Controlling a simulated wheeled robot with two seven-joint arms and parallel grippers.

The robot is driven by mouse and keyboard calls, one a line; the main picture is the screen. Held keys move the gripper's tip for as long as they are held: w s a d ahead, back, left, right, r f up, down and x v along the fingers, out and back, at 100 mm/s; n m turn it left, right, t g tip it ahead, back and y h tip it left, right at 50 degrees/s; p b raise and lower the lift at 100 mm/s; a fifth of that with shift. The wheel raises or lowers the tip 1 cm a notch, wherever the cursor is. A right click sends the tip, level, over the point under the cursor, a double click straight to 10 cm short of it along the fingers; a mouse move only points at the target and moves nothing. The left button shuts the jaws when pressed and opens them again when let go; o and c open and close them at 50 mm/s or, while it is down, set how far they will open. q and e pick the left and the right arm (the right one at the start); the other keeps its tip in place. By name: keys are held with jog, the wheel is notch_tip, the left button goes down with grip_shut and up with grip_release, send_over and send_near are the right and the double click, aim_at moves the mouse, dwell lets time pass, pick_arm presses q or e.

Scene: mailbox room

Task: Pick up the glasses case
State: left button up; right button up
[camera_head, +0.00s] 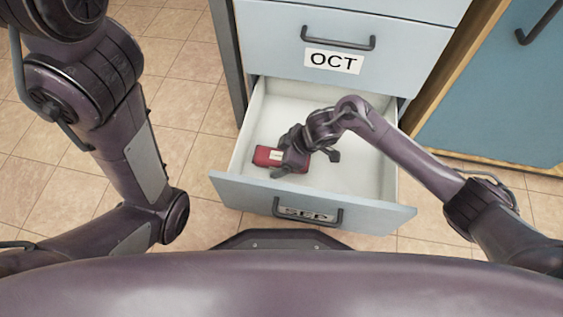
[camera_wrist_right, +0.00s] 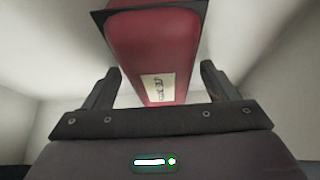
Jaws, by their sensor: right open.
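The glasses case (camera_head: 268,156) is a red box with a pale label. It lies inside the open drawer (camera_head: 378,177), toward the drawer's left side. My right gripper (camera_head: 305,163) is down in the drawer at the case and partly covers it in the head view. In the right wrist view the red case (camera_wrist_right: 152,60) stands between the two fingers of the right gripper (camera_wrist_right: 160,88). The fingers are apart, with a gap on each side of the case. My left arm shows at the left of the head view, but its gripper is not in view.
The drawer front (camera_head: 345,212) carries a SEP label and a dark handle. A shut drawer labelled OCT (camera_head: 333,62) sits above, close to my right arm. A blue cabinet (camera_head: 500,105) with a wooden edge stands at the right. Tiled floor (camera_head: 185,80) is clear at the left.

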jog(key=shift+r, duration=0.1)
jog(key=shift+c, duration=0.3)
jog(key=c, duration=1)
jog(key=shift+r, duration=0.15)
jog(key=shift+c, duration=0.2)
